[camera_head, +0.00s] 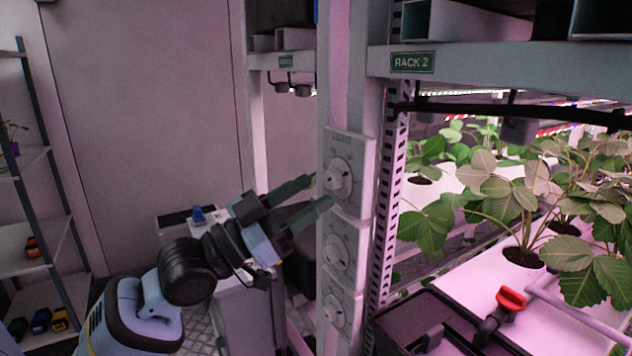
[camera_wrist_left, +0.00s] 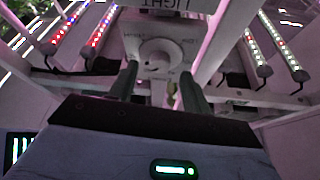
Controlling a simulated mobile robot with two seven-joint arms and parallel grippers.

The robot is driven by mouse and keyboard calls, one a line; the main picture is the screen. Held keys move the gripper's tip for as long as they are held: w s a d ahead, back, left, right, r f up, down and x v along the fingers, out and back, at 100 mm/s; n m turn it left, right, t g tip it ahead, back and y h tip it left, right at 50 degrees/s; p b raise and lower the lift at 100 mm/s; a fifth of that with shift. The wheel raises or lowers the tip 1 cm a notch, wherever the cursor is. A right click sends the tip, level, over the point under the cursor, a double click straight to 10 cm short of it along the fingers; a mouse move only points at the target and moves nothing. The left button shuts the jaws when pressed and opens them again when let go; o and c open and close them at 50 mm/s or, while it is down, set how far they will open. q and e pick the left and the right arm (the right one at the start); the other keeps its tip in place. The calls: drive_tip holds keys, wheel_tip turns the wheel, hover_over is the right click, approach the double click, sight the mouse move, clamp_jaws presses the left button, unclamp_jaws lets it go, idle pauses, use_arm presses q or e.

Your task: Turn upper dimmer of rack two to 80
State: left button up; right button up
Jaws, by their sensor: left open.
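The upper dimmer (camera_head: 338,179) is a white round knob on a pale panel marked LIGHT, on the post beside the green RACK 2 sign (camera_head: 412,62). In the left wrist view the upper dimmer (camera_wrist_left: 158,57) sits ahead, beyond the fingertips and roughly between them. My left gripper (camera_head: 318,191) is open, its two dark green fingers pointing at the dimmer from the left. In the left wrist view the left gripper (camera_wrist_left: 160,78) shows a finger on each side. I cannot tell whether a fingertip touches the knob. My right gripper is not in view.
Two more dimmers, the middle one (camera_head: 336,251) and the lower one (camera_head: 334,310), sit below on the same post. A red-handled valve (camera_head: 511,299) and strawberry plants (camera_head: 525,195) are at right. A shelf (camera_head: 32,240) stands at far left.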

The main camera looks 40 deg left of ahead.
sight(334, 179)
use_arm(q)
drive_tip(key=shift+p+x, duration=0.3)
drive_tip(key=shift+x, duration=1.1)
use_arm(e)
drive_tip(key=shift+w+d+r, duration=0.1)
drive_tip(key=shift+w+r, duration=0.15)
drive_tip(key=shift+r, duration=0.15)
use_arm(q)
drive_tip(key=shift+f, duration=0.1)
drive_tip(key=shift+c, duration=0.3)
drive_tip(key=c, duration=0.9)
drive_tip(key=shift+m+g+h, duration=0.3)
drive_tip(key=shift+m, duration=0.6)
drive_tip(key=shift+c, duration=0.2)
drive_tip(key=shift+a+m+g+h+b, duration=0.15)
drive_tip(key=shift+m+g+h+b, duration=0.4)
drive_tip(key=shift+m, duration=0.55)
drive_tip(key=shift+m+g+h, duration=0.25)
drive_tip(key=shift+m+h, duration=0.1)
drive_tip(key=shift+m, duration=0.45)
drive_tip(key=shift+m+g, duration=0.3)
drive_tip(key=shift+m, duration=0.7)
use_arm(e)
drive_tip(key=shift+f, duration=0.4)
